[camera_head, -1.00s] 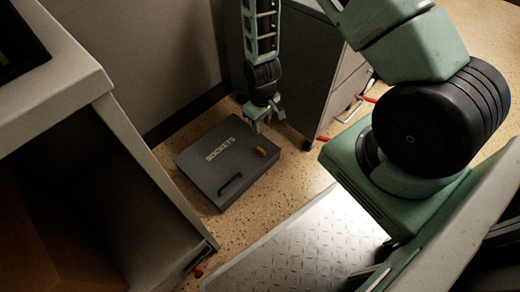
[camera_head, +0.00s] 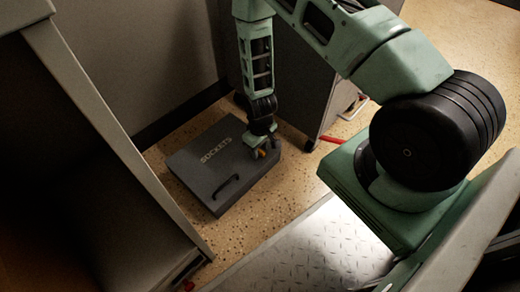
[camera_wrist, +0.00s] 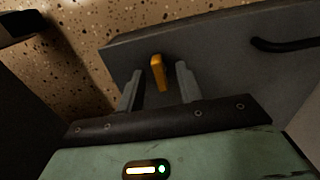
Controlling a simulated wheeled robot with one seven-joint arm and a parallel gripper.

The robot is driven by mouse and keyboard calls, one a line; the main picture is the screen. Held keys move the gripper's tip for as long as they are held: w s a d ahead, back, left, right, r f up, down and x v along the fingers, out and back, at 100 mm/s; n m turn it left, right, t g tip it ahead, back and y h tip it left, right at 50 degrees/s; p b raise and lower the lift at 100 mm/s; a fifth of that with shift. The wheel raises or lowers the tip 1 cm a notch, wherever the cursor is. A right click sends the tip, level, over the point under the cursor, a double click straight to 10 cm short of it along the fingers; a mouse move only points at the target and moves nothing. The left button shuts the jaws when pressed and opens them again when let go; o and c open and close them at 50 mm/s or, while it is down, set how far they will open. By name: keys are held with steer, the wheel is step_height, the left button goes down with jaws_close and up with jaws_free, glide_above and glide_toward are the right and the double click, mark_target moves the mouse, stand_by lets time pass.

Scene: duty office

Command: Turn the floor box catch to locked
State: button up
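The floor box (camera_head: 212,172) is a dark grey flat box marked SOCKETS, lying on the speckled floor with its lid down. A black handle (camera_head: 226,186) sits near its front edge; it also shows in the wrist view (camera_wrist: 285,45). The orange catch (camera_wrist: 157,72) is on the lid; in the head view (camera_head: 261,154) it is mostly hidden by my gripper. My gripper (camera_head: 262,154) points down over the catch. In the wrist view my gripper (camera_wrist: 157,80) is open, one finger on each side of the catch, with gaps visible on both sides.
A grey drawer cabinet (camera_head: 308,80) stands behind the box to the right, with a red item (camera_head: 331,139) by its base. A grey desk (camera_head: 110,120) is close on the left. A wall panel stands behind. Speckled floor is open around the box's front.

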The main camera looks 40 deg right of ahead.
jaws_close()
steer(key=shift+r+m+p, duration=0.1)
steer(key=shift+m+p, duration=0.3)
steer(key=shift+p, duration=0.15)
steer(key=m+p, duration=0.2)
steer(key=p, duration=0.1)
steer(key=shift+r+m, duration=0.15)
steer(key=shift+m, duration=0.25)
steer(key=m+p, duration=0.4)
steer(key=m, duration=0.1)
steer(key=shift+p, duration=0.35)
steer(key=m+p, duration=0.3)
steer(key=m, duration=0.2)
steer(key=shift+f+m+p, duration=0.15)
steer(key=shift+m+p, duration=0.35)
steer(key=shift+m, duration=0.6)
steer(key=shift+f+m+p, duration=0.1)
steer(key=shift+m+p, duration=0.4)
steer(key=shift+m, duration=0.6)
